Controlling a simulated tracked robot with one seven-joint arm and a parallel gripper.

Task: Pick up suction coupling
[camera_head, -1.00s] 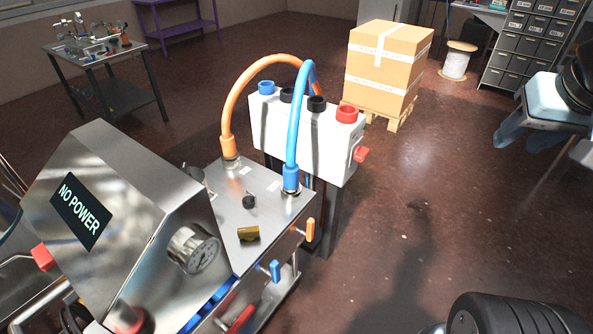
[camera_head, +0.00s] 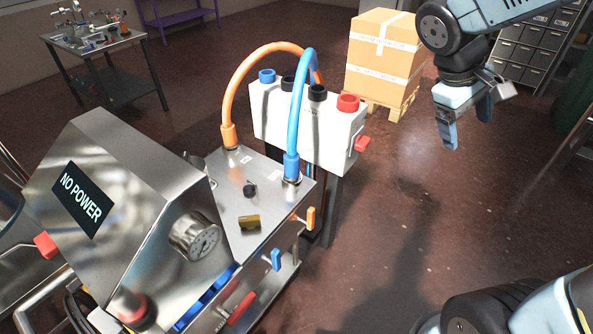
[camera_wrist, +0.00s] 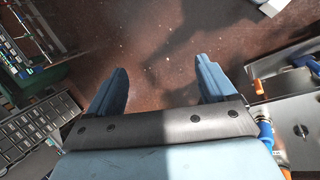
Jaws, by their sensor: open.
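No part is labelled as the suction coupling, so I cannot tell for sure which it is. A blue hose (camera_head: 297,105) and an orange hose (camera_head: 231,95) end in couplings on the steel machine top (camera_head: 225,200). A small brass-coloured fitting (camera_head: 249,222) lies on the same top. My gripper (camera_head: 468,132) is open and empty, in the air right of the machine and the white manifold box, with fingers pointing down. In the wrist view its fingers (camera_wrist: 163,68) are spread over bare floor, and the machine's edge with blue and orange parts shows at the right.
The white manifold box (camera_head: 338,128) has blue, black and red ports and a red handle. The steel cabinet has a NO POWER sign (camera_head: 82,200) and a gauge (camera_head: 195,236). A carton (camera_head: 383,60) on a pallet stands behind. The floor right of the machine is clear.

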